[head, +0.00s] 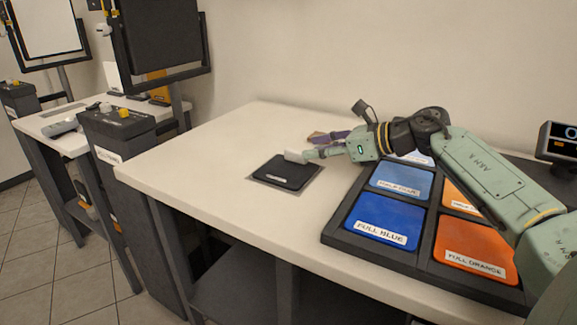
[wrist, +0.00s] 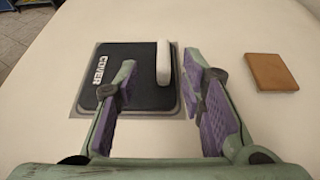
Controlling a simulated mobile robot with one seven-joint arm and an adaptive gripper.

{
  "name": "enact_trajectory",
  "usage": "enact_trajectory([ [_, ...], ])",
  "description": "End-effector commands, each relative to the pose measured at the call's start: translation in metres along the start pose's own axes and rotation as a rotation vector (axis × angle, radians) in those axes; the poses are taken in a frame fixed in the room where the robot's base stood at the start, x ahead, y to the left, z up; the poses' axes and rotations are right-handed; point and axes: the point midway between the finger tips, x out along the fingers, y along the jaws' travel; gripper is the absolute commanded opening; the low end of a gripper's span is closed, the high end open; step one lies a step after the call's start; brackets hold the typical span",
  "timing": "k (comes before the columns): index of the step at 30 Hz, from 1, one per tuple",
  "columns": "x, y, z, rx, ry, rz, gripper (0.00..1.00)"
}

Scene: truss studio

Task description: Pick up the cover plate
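The cover plate (head: 285,171) is a dark square with a pale upright handle, lying on a grey patch on the white table in the head view. In the wrist view the plate (wrist: 140,92) shows the word COVER at its left, and its white handle (wrist: 163,62) stands near its right side. My gripper (head: 305,152) is at the plate's right side in the head view. In the wrist view my gripper (wrist: 158,85) is open, with purple-padded fingers apart and the handle in the gap between them, near the fingertips. I see no finger touching the handle.
A dark tray (head: 335,228) of labelled blue and orange panels lies to the right of the plate. A brown square (wrist: 272,71) lies right of my gripper in the wrist view. The table (head: 190,160) left of the plate is clear.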

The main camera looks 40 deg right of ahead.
Motion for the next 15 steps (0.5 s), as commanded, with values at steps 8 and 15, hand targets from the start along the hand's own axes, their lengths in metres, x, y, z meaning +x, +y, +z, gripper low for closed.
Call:
enact_trajectory([
  [8,0.039,-0.004,0.004,0.0,0.0,0.003,0.37],
  [15,0.043,-0.004,0.003,0.0,0.0,0.001,0.37],
])
